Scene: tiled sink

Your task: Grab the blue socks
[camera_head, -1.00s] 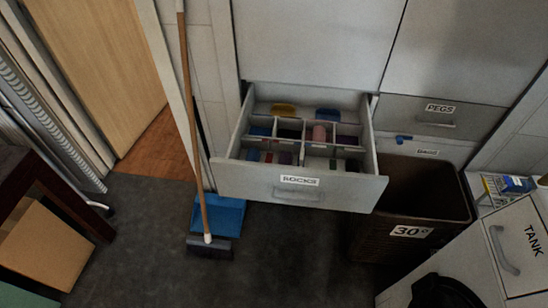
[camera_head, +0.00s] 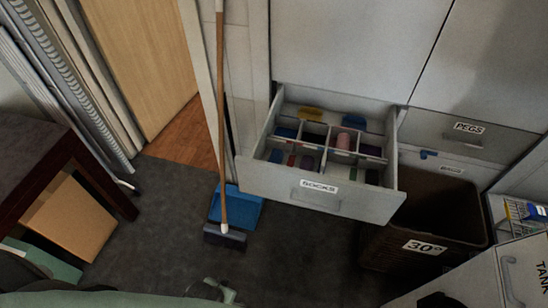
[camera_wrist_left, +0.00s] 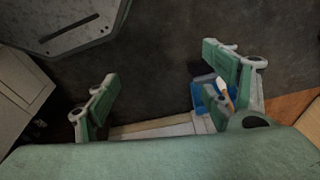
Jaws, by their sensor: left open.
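An open drawer labelled SOCKS (camera_head: 270,180) is divided into small compartments holding rolled or folded cloth. Small blue items (camera_head: 285,132) lie in a left compartment, and another blue item (camera_head: 354,121) lies at the back right. They are small and dim, so I cannot tell for certain which are socks. My left gripper (camera_wrist_left: 165,100) is open and empty in the left wrist view, its green-and-grey fingers wide apart above the dark floor. In the head view only part of it (camera_head: 220,290) shows at the bottom edge, well short of the drawer. My right gripper is not in view.
A broom (camera_head: 222,130) leans beside the drawer over a blue dustpan (camera_head: 240,207). A brown 30° basket (camera_head: 425,222) stands right of the drawer. A dark table (camera_head: 55,160) and cardboard box (camera_head: 75,220) are at left. Dark floor in front of the drawer is clear.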

